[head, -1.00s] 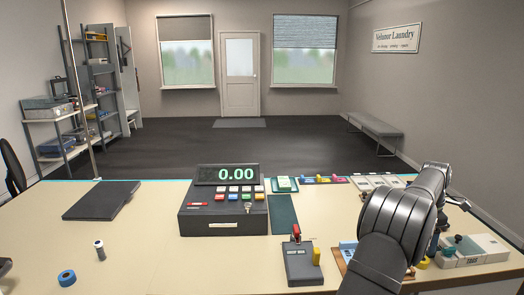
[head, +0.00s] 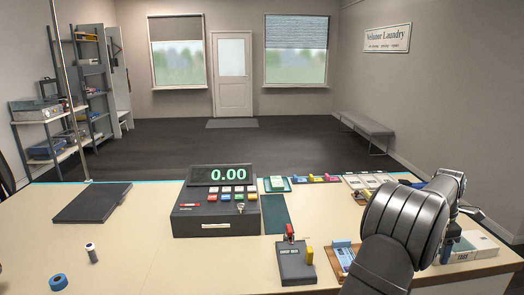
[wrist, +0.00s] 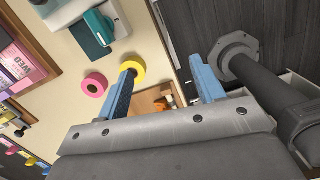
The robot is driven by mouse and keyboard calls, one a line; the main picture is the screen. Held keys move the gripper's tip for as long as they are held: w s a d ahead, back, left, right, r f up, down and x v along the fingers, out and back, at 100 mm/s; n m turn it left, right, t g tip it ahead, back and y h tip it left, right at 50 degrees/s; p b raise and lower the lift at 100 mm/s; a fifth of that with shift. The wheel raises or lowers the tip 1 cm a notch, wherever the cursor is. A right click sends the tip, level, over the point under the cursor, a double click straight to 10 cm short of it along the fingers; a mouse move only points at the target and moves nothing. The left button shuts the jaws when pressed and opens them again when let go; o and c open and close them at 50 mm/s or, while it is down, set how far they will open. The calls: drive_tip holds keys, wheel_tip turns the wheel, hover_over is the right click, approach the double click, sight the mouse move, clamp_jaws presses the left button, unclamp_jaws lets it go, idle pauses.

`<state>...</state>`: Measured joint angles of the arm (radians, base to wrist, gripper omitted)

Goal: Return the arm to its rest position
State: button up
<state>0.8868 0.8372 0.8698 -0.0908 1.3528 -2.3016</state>
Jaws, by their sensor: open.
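My gripper (wrist: 166,82) shows in the wrist view with its two blue fingers spread apart and nothing held between them. A yellow tape roll (wrist: 132,68) lies on the counter right by the left fingertip; I cannot tell if they touch. In the head view my arm reaches in from the lower right above the counter (head: 140,255), its wrist bent to the right. The fingers are mostly hidden behind the wrist there.
A dark flat pad (head: 92,203) and a blue tape roll (head: 58,282) lie on the left. In the wrist view a pink tape roll (wrist: 95,84) lies beside the yellow one.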

drive_tip(key=s+d+r, duration=0.1)
drive_tip(key=s+r, duration=0.2)
drive_tip(key=s, duration=0.2)
drive_tip(key=w+a+n, duration=0.1)
drive_tip(key=w+a, duration=0.7)
drive_tip(key=a, duration=0.4)
drive_tip(key=w+a, duration=0.8)
drive_tip(key=a, duration=0.4)
drive_tip(key=w+a+n, duration=0.1)
drive_tip(key=w+a, duration=0.1)
drive_tip(key=a, duration=2.7)
drive_tip(key=shift+a+r, duration=0.15)
drive_tip(key=shift+r, duration=0.25)
